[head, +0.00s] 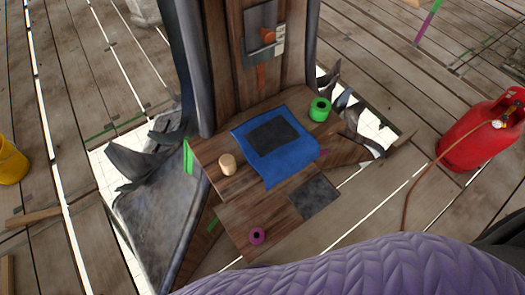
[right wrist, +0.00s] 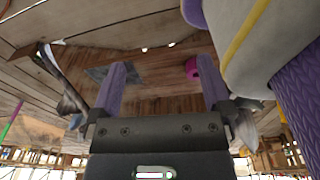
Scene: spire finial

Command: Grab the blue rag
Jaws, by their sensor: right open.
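The blue rag (head: 284,172) lies flat on a small wooden ledge at the foot of the spire, with a dark square patch on its middle. Its near corner hangs toward the ledge's front edge. My right gripper (right wrist: 160,72) shows in the right wrist view with its two purple fingers spread apart and nothing between them. The rag cannot be made out for sure in that view. My right gripper is not visible in the head view, where a purple arm part of mine crosses the bottom right. My left gripper is in neither view.
A magenta ring (head: 257,236) and dark square (head: 315,197) lie nearer. A red gas cylinder (head: 478,130) is right. Floor gaps flank the spire.

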